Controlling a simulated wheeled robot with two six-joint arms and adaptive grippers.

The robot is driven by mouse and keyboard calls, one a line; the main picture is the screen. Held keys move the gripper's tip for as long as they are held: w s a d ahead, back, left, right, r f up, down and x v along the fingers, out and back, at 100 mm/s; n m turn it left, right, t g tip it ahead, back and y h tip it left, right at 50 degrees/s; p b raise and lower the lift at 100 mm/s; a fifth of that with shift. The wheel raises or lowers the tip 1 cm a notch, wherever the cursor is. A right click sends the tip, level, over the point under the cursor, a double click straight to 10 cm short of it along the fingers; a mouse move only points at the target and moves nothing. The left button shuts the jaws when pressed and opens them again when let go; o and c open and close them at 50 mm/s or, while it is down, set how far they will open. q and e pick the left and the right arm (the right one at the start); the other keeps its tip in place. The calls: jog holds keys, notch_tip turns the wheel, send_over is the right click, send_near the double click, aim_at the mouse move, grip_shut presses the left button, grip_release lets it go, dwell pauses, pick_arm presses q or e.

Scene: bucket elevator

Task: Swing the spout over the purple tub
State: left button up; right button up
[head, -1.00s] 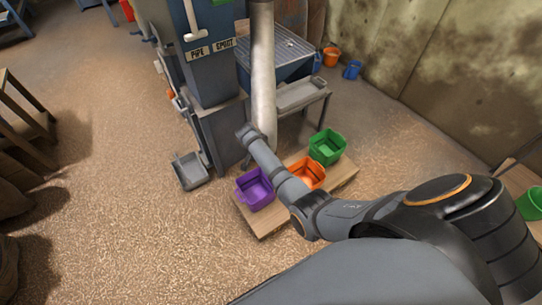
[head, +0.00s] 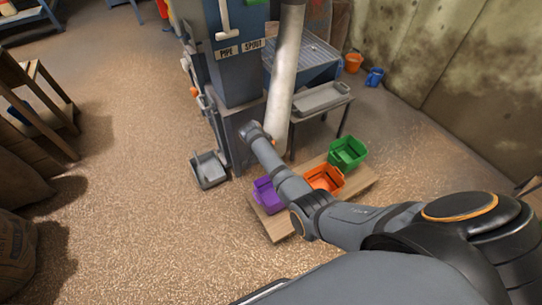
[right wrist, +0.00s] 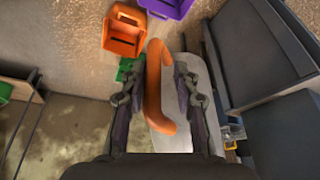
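The purple tub (head: 266,196) stands at the left end of a low wooden board, partly hidden by my right arm. An orange tub (head: 325,180) and a green tub (head: 348,153) stand farther along the board. The pale spout pipe (head: 286,80) hangs down by the blue machine, its lower end behind my right arm. My right gripper (head: 250,130) is beside that lower end. In the right wrist view, an orange curved handle (right wrist: 156,95) lies between the fingers of my right gripper (right wrist: 160,72). I cannot tell whether they press on it. My left gripper is out of view.
A grey tray (head: 209,170) sits on the floor left of the blue machine (head: 235,70). A grey table (head: 325,98) stands right of the pipe. Orange and blue buckets (head: 374,77) are by the wall. The floor at left is mostly clear.

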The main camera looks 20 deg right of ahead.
jog(key=shift+o, duration=0.9)
jog(key=shift+w+a, duration=0.2)
jog(key=shift+s+d, duration=0.1)
jog(key=shift+s, duration=0.05)
jog(key=v, duration=1.2)
